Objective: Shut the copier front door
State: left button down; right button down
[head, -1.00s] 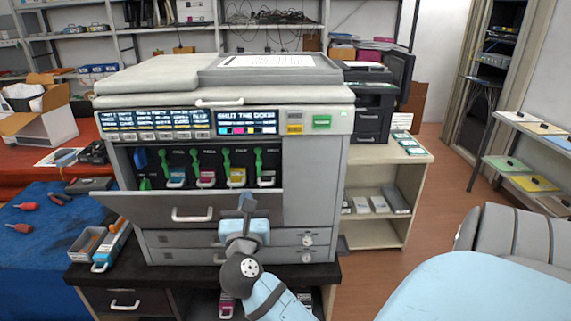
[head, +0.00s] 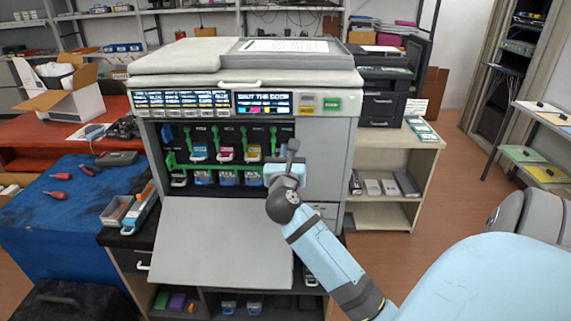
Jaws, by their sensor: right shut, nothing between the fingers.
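The copier (head: 330,160) stands on a dark cabinet. Its front door (head: 215,240) is folded down and open, with its plain grey inner face showing. In the open bay, several toner cartridges (head: 225,152) with coloured labels sit in a row, with green levers above and below. My right gripper (head: 291,152) is shut and empty, in front of the right edge of the bay, above the door's right end. It hides part of the copier front; I cannot tell if it touches anything. My left gripper is not in view.
A low shelf unit (head: 395,155) with a printer is at the right. Open floor (head: 450,220) lies beyond it.

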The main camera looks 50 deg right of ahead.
jog(key=x, duration=0.5)
jog(key=shift+w+d+p, duration=0.1)
jog(key=shift+d+p, duration=0.05)
jog(key=shift+p, duration=0.2)
jog(key=shift+f, duration=0.1)
dwell(1.1)
